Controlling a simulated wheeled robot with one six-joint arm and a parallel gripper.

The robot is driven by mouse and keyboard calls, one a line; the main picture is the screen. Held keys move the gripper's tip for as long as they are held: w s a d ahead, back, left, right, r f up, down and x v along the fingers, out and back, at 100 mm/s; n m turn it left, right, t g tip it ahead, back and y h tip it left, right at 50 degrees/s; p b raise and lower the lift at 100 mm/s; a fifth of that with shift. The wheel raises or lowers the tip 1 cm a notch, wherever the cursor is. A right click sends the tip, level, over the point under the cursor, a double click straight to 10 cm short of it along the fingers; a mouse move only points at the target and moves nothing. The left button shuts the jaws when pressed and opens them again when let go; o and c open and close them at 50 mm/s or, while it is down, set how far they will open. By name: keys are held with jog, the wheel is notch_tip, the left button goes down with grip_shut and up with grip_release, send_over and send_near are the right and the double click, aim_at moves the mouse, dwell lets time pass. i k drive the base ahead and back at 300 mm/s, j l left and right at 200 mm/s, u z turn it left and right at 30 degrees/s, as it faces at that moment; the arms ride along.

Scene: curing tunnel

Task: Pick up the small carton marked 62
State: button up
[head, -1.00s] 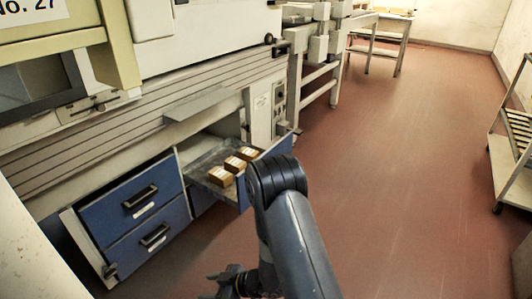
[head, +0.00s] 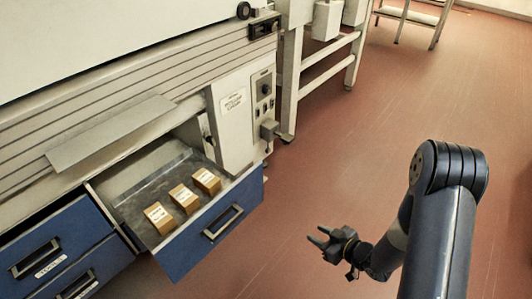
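Three small brown cartons with white labels stand in a row in an open blue drawer (head: 172,262): a near-left carton (head: 160,218), a middle carton (head: 184,199) and a far-right carton (head: 207,181). The label marks are too small to read, so I cannot tell which carton is marked 62. My gripper (head: 319,237) is in the air to the right of the drawer, apart from the cartons. Its two fingers point left and are spread, with nothing between them.
Two closed blue drawers (head: 60,250) are at the lower left. A metal shelf plate (head: 110,133) juts out above the open drawer. A control panel (head: 250,105) stands behind its right end. Red floor (head: 330,150) is clear to the right.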

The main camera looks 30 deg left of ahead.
aim_at(204, 181)
jog(key=i+l+u, duration=0.1)
jog(key=i, duration=0.45)
jog(key=i+l+u, duration=0.1)
jog(key=i, duration=0.45)
jog(key=i+l, duration=0.15)
jog(key=i, duration=0.35)
jog(key=i+j+u, duration=0.1)
jog(key=u, duration=0.4)
jog(key=i+l+u, duration=0.1)
jog(key=i+u, duration=0.45)
jog(key=u, duration=0.4)
jog(key=i+l+u, duration=0.2)
jog(key=u, duration=0.25)
jog(key=i+l+u, duration=0.1)
jog(key=i+u, duration=0.15)
jog(key=u, duration=0.15)
jog(key=i+l+u, duration=0.15)
jog(key=u, duration=0.25)
jog(key=i+l+u, duration=0.25)
jog(key=u, duration=0.15)
jog(key=i+l, duration=0.05)
